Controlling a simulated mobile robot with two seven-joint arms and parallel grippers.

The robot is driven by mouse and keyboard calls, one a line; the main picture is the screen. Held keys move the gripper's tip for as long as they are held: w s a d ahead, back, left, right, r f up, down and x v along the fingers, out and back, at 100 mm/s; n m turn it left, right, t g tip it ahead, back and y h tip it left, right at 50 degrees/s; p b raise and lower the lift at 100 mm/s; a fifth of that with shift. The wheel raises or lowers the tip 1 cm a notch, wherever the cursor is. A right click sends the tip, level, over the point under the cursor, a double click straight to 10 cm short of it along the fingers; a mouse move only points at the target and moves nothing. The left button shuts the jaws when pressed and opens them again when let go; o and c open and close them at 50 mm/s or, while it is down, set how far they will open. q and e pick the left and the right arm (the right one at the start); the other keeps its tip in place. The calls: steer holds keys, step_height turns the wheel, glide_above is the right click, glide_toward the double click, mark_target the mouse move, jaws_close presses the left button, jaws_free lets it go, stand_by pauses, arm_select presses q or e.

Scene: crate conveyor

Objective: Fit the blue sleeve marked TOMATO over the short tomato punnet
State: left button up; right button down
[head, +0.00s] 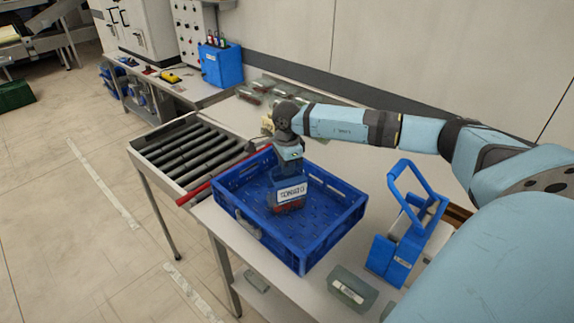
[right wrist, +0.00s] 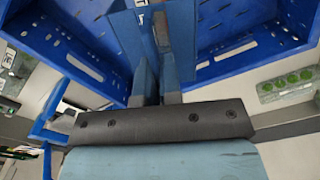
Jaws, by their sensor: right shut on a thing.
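My right gripper (head: 287,167) points down over the blue crate (head: 232,215) and is shut on the blue sleeve (head: 274,186), which bears a white label with dark lettering. Red tomatoes of a punnet (head: 290,207) show just below the sleeve, inside the crate. The sleeve seems to be over or right above the punnet; how far down it sits I cannot tell. In the right wrist view my right gripper's fingers (right wrist: 157,88) are close together on the blue sleeve (right wrist: 178,40). Most of the punnet is hidden. My left gripper is not in view.
A roller conveyor (head: 190,150) with a red bar (head: 208,187) adjoins the crate's left. A blue stand with a handle (head: 392,258) is right of the crate. A lidded punnet (head: 352,286) lies in front. Several punnets (head: 262,86) lie on the table behind.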

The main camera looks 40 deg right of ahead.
mark_target(287, 181)
steer(key=shift+f+b, duration=0.8)
steer(key=shift+f, duration=0.3)
steer(key=shift+f, duration=0.3)
steer(key=shift+f+b, duration=1.05)
steer(key=shift+f, duration=0.35)
steer(key=shift+f+b, duration=0.8)
steer(key=c, duration=0.9)
jaws_free()
